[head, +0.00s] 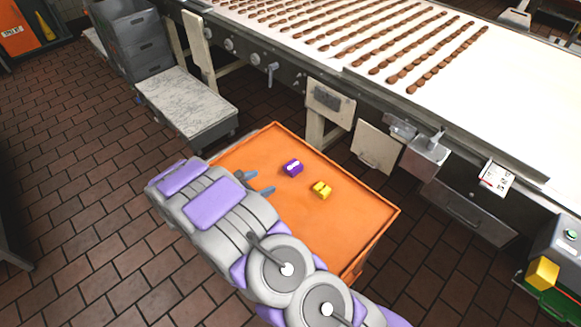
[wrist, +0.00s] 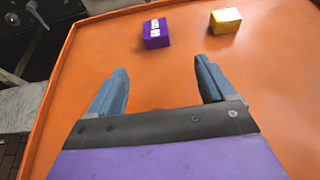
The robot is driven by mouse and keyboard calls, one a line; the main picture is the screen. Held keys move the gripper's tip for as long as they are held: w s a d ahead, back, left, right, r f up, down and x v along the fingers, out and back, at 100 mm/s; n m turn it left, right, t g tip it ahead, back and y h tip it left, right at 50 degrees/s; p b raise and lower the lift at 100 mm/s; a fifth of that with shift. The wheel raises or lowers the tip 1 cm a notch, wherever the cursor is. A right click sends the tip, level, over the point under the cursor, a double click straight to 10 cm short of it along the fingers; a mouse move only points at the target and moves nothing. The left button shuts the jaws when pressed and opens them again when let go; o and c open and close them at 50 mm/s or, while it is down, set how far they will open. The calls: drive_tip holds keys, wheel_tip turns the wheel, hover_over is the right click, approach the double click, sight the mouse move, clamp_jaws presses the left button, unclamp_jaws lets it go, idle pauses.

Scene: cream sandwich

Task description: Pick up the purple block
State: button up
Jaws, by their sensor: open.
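The purple block (head: 290,169) lies on the orange table (head: 350,215), with a white marking on it. In the wrist view the purple block (wrist: 154,38) is beyond my fingertips, roughly in line with the gap between them. My gripper (head: 262,183) is open and empty above the left part of the table, to the left of the purple block. In the wrist view the two fingers of my gripper (wrist: 162,78) are spread apart, and neither touches the block.
A yellow block (head: 321,191) lies to the right of the purple one, with a gap between them. It also shows in the wrist view (wrist: 226,20). The orange table has a raised rim. A conveyor (head: 480,95) with rows of brown sweets runs behind. The tabletop is otherwise clear.

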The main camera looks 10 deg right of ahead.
drive_tip(key=shift+w+f, duration=0.2)
drive_tip(key=shift+f, duration=0.05)
drive_tip(key=b, duration=0.2)
approach(291, 166)
drive_tip(key=d+f, duration=0.1)
drive_tip(key=w+d, duration=0.1)
drive_tip(key=d, duration=0.1)
drive_tip(key=d+f, duration=0.1)
drive_tip(key=shift+w+d+f, duration=0.2)
drive_tip(key=shift+w+f, duration=0.05)
drive_tip(key=shift+f, duration=0.15)
drive_tip(key=shift+w+d+f, duration=0.1)
drive_tip(key=shift+w+f, duration=0.1)
drive_tip(key=shift+w, duration=0.1)
drive_tip(key=shift+w+r+b+x, duration=0.15)
drive_tip(key=shift+b+x, duration=0.2)
drive_tip(key=shift+x, duration=0.6)
drive_tip(key=shift+w+r+b+x, duration=0.15)
drive_tip(key=shift+b+x, duration=0.15)
drive_tip(key=shift+x, duration=0.65)
drive_tip(key=shift+r+b+x, duration=0.2)
drive_tip(key=shift+b+x, duration=0.15)
drive_tip(key=shift+x, duration=0.6)
